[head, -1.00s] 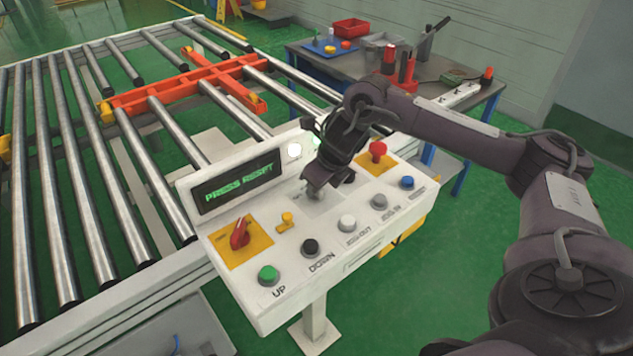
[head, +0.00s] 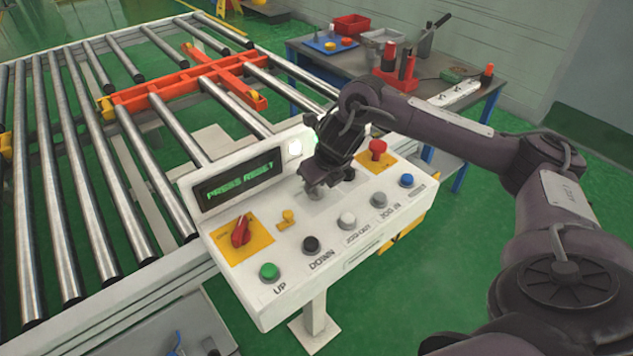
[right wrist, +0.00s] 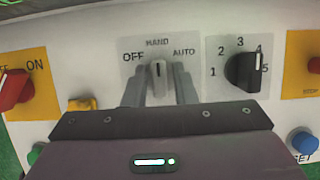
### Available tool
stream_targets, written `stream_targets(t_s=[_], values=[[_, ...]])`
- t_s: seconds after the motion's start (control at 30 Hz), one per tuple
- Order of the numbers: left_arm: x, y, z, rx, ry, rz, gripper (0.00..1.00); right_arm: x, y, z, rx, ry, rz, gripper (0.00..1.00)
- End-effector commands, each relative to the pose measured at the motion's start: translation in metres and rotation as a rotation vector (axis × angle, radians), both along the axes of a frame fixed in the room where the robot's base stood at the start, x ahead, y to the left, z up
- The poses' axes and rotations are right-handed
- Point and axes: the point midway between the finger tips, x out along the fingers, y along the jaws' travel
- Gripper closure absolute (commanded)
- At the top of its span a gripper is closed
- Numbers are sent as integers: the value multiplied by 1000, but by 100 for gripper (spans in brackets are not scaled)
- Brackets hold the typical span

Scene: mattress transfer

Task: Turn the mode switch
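The mode switch (right wrist: 158,78) is a grey knob on the white control panel, labelled OFF, HAND and AUTO. Its handle stands upright in the right wrist view, its mark toward HAND. My right gripper (right wrist: 160,82) is open, with one finger on each side of the knob. Narrow gaps seem to show between fingers and knob; I cannot tell whether they touch. In the head view my right gripper (head: 318,189) is low over the panel and hides most of the switch. My left gripper is not in view.
A black selector numbered 1 to 5 (right wrist: 243,72) sits right of the mode switch. A red ON/OFF switch (head: 240,232), a red emergency button (head: 377,149) and a row of push buttons surround it. The display (head: 240,179) reads PRESS RESET. A roller conveyor (head: 75,190) lies left.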

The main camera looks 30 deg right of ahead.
Motion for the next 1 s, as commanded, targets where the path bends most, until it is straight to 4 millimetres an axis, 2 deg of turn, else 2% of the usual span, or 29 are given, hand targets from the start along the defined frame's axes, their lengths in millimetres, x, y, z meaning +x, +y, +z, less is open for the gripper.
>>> stream_targets(t_s=[0.1, 0.43, 0.73, 0.8, 1.0], values=[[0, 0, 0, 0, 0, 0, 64, 0, 0, -1, -1, 2, 1, 64], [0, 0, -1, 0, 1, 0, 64, -2, 0, 4, 0, 2, 2, 64], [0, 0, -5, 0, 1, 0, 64, -21, -2, 49, -1, -1, 3, 64], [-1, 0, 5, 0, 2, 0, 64, -25, -3, 63, -3, -1, 1, 64], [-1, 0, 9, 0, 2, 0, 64, -30, -3, 72, -1, 2, 1, 64]])
